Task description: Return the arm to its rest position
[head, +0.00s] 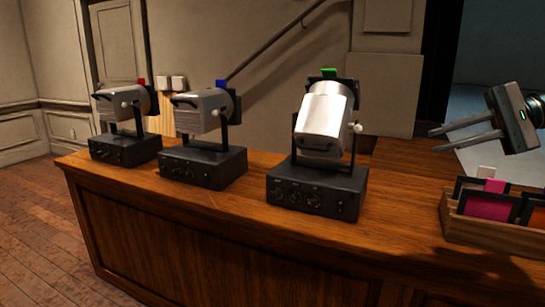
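My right gripper (443,139) is in the air at the right side of the head view, above the desk's right part. Its two fingers point left and stand apart, with nothing between them. It is above a wooden box of coloured frames and touches nothing that I can see. Most of the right arm is outside the picture. My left gripper is not in view.
Three lamp-like units stand on the wooden desk (225,215): one with a red tab (141,81), one with blue (222,84), one with green (328,72). The wooden box (485,228) holds framed sheets, one pink (484,203). A stair rail runs behind.

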